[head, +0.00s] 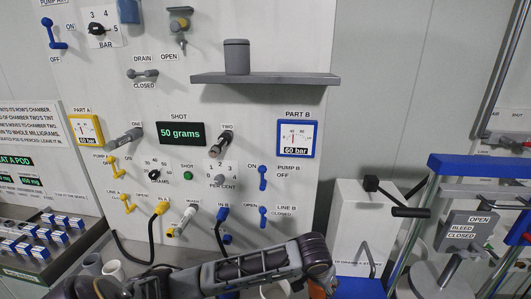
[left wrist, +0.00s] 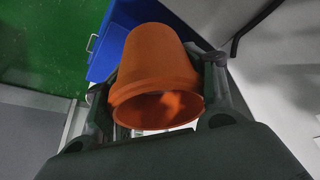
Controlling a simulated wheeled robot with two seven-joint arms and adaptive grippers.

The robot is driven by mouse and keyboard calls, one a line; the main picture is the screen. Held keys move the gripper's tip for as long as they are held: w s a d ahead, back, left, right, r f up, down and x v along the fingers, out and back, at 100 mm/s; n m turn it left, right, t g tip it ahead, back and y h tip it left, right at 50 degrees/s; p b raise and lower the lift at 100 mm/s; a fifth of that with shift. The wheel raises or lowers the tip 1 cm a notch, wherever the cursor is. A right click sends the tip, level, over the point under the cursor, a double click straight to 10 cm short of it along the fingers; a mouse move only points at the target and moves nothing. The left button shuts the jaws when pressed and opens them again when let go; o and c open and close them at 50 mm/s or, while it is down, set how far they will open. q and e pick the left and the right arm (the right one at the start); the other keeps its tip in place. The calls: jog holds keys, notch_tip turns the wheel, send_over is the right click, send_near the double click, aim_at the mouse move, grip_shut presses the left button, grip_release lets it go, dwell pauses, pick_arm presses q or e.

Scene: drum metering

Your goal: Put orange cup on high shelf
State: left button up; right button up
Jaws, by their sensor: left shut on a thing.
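The orange cup (left wrist: 155,70) fills the middle of the left wrist view, its open mouth facing the camera. My left gripper (left wrist: 160,82) is shut on it, with a finger on each side. In the head view only a small orange part of the cup (head: 317,291) shows at the bottom edge, below the end of my left arm; the rest is hidden. The grey high shelf (head: 300,79) is on the wall panel, well above the cup. My right gripper is not in view.
A grey lidded canister (head: 237,57) stands on the shelf's left half; its right half is bare. Valves, gauges and hoses project from the panel below. A blue-topped frame (head: 480,165) with levers stands at right. A pod rack (head: 40,265) is at lower left.

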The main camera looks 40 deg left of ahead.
pick_arm(q)
jog(key=shift+w+d+r, duration=0.15)
jog(key=shift+d+r, duration=0.05)
jog(key=shift+d, duration=0.45)
jog(key=shift+f, duration=0.1)
